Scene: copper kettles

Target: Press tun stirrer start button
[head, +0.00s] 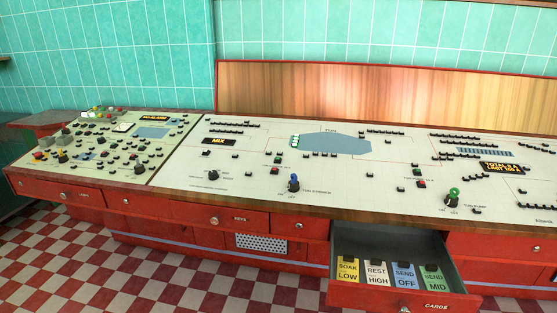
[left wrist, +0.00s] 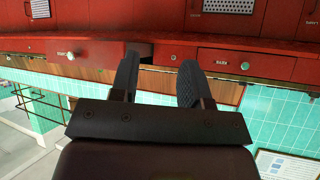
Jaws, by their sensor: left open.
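The control panel (head: 240,180) slopes across the head view, with small buttons, knobs and a grey-blue tun shape (head: 330,143) drawn on it. A blue-topped black knob (head: 293,183) stands beside lettering that seems to read "TUN STIRRER". A small red button (head: 277,160), with a green one just above it, sits up and left of this knob; their labels are too small to read. My left gripper (left wrist: 158,62) is open and empty in the left wrist view, its fingers apart before red drawer fronts. Neither gripper shows in the head view.
An open drawer (head: 455,300) juts out below the panel, holding SOAK LOW, REST HIGH, SEND OFF and SEND MID cards. Another red-and-green button pair (head: 419,183) and a green-topped knob (head: 452,197) are farther right. The checkered floor (head: 150,270) at front left is clear.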

